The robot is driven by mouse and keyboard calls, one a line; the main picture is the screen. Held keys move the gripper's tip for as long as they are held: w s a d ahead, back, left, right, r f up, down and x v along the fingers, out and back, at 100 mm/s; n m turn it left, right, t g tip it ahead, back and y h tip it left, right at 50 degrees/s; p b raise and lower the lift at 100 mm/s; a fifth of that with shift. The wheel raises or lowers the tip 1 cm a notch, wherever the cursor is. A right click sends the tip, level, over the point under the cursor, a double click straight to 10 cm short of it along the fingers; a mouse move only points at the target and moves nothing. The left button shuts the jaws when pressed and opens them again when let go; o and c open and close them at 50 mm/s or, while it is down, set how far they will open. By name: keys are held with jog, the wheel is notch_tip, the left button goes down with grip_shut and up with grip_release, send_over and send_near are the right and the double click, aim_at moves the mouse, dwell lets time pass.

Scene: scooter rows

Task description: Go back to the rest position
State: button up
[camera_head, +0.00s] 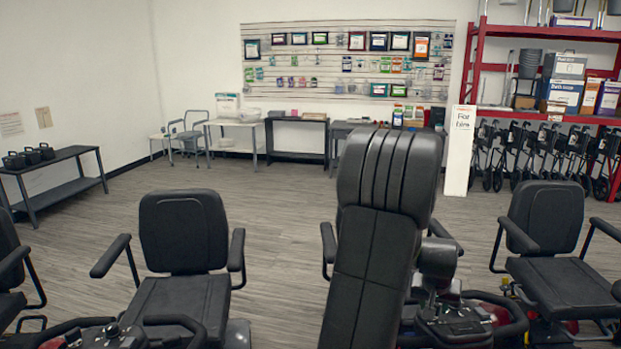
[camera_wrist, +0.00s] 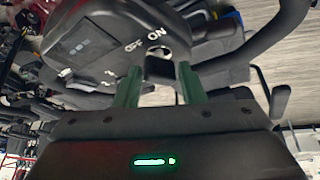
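My gripper (camera_wrist: 157,72) shows in the wrist view with its two green fingers apart, so it is open. The fingers are close to the black scooter console (camera_wrist: 112,45), which carries a dark display and white ON and OFF markings. In the head view my black arm rises in the middle and comes down behind toward a scooter console (camera_head: 458,322) at the lower right. The fingertips cannot be made out there.
Black scooter seats stand at left (camera_head: 184,235) and right (camera_head: 548,220), with armrests and handlebars close to my arm. Behind are open floor (camera_head: 285,215), a low black bench (camera_head: 55,170), a red rack (camera_head: 550,32) with walkers below, and a white sign post (camera_head: 460,150).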

jog(key=shift+a, duration=0.1)
jog(key=v, duration=0.4)
jog(key=shift+r, duration=0.2)
jog(key=shift+s+r, duration=0.1)
jog(key=shift+r, duration=0.05)
jog(key=shift+a, duration=0.1)
